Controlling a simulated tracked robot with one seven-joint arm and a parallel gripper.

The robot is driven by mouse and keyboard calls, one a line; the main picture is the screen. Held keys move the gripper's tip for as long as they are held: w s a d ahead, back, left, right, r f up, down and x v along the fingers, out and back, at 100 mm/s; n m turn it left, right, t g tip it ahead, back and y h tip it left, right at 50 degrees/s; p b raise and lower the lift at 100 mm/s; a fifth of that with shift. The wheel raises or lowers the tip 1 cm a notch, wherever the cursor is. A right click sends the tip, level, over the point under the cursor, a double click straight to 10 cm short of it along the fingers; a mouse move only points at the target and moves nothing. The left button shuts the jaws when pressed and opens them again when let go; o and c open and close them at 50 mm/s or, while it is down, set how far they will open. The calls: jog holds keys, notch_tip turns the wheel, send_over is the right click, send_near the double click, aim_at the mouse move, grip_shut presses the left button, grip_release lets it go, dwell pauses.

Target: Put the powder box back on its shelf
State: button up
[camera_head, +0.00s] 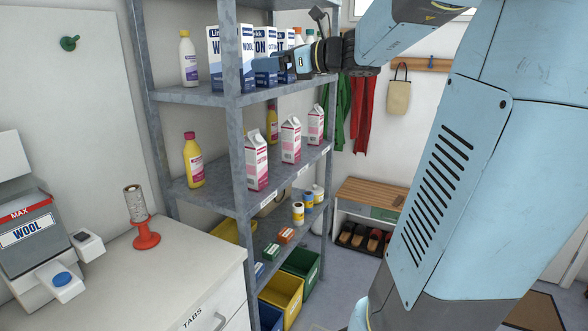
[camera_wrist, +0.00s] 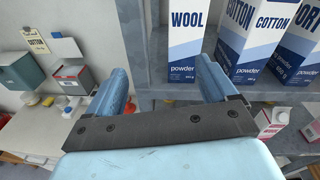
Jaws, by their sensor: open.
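A row of white-and-blue powder boxes stands upright on the upper shelf (camera_head: 190,96). In the head view a WOOL box (camera_head: 229,72) is at the left, with a COTTON box (camera_head: 264,48) to its right. My gripper (camera_head: 288,64) is in front of the row. I cannot tell which box the task means.
A white bottle (camera_head: 188,60) stands left on the upper shelf. Pink-and-white cartons (camera_head: 256,162) and a yellow bottle (camera_head: 193,162) stand on the shelf below. A grey upright post (camera_head: 237,130) rises at the rack's front corner. A white cabinet (camera_head: 185,262) is at lower left.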

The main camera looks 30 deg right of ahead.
jog(key=s+a+f+n+g+h, duration=0.1)
jog(key=s+a+f+n+g, duration=0.4)
jog(key=s+a+f+n, duration=0.3)
jog(key=s+d+f+n+g+h, duration=0.2)
jog(key=s+f+n+h, duration=0.7)
jog(key=s+f+n, duration=0.4)
jog(key=s+n, duration=0.3)
jog(key=n, duration=0.2)
jog(key=shift+s+g+h, duration=0.3)
jog(key=shift+a+n, duration=0.15)
jog(key=shift+n, duration=0.15)
